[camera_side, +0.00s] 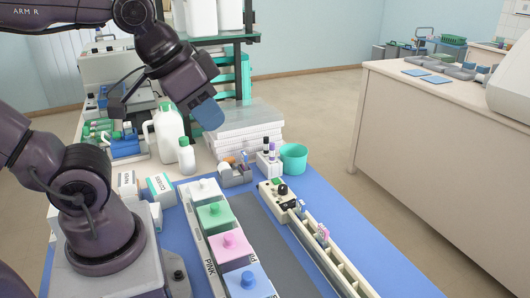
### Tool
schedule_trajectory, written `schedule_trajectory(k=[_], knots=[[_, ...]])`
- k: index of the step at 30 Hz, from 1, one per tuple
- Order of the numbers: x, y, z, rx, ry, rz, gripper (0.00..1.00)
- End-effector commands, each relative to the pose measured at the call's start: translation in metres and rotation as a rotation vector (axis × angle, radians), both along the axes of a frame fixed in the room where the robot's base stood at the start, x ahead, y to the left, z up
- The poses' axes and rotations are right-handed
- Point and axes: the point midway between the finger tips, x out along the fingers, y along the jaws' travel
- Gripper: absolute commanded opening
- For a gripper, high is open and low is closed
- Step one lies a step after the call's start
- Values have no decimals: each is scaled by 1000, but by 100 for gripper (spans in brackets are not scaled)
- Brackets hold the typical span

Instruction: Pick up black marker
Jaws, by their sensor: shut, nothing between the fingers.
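My gripper (208,113), with blue fingertips, is shut and empty. It hangs in the air above the back of the bench, in front of the stack of white boxes in the picture. A small white rack (267,166) stands below and to the right of it, beside a teal cup. Upright marker-like items with dark caps (266,142) stand in this rack, one looking black and one purple. They are too small to tell for sure which is the black marker. My gripper is apart from them.
A grey holder (232,179) with small items stands left of the rack. The teal cup (293,157) is on its right. White bottles (186,156) and stacked white boxes (243,122) stand behind. Lidded staining jars (214,213) and a long slotted tray (318,245) lie in front.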

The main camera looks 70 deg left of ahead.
Motion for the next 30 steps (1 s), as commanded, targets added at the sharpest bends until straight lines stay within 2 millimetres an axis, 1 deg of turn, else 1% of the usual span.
schedule_trajectory(k=[2,3,6,14,16,19,20,23,26,29,30], knots=[[0,0,0,0,0,0,0],[0,0,0,0,0,0,5],[0,0,0,0,0,0,25],[0,1,0,0,0,4,25],[1,5,-4,0,21,25,25],[7,14,-18,-6,96,70,25],[11,19,-20,-8,120,89,25],[32,37,-29,-23,198,161,25],[58,62,-38,-42,254,243,25],[86,91,-50,-61,293,326,25],[97,104,-56,-68,308,358,25]])
